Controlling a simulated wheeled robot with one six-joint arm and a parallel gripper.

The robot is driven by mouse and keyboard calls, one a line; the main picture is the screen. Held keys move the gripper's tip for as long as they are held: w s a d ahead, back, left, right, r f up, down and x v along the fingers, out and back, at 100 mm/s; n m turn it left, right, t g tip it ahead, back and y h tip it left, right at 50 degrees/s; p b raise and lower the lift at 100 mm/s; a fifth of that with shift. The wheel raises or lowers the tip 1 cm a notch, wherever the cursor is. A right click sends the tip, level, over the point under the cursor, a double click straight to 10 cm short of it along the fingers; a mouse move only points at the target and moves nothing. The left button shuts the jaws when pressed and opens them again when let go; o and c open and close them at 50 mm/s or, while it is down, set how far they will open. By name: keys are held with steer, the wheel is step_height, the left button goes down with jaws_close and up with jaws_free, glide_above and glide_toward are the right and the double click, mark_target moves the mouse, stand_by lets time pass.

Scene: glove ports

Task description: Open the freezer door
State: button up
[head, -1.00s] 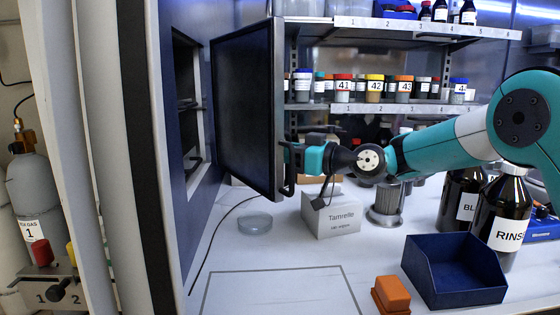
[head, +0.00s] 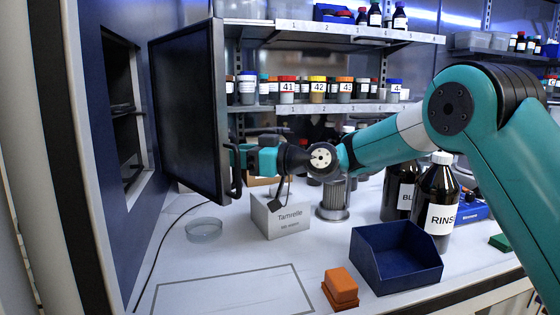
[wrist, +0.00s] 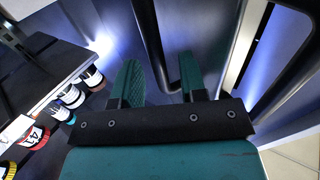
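The freezer door (head: 188,115) is a dark upright panel standing swung out from the freezer front at the left of the head view. A dark handle (head: 236,176) sits on its right edge. My gripper (head: 236,158) is at this handle, reaching in from the right. The exact contact is partly hidden by the finger mounts. The freezer opening (head: 122,110) shows dark behind the door.
A glass dish (head: 204,229), a white Tamrelle box (head: 280,215), a blue bin (head: 395,262) and an orange block (head: 341,286) stand on the bench. Shelves (head: 330,108) with jars are behind. Dark bottles (head: 434,205) stand under my arm. The outlined bench area (head: 235,290) is clear.

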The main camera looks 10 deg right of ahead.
steer(key=b+v, duration=0.3)
steer(key=v, duration=1.2)
steer(key=shift+d+b, duration=0.4)
steer(key=shift+s, duration=0.1)
steer(key=shift+c, duration=0.3)
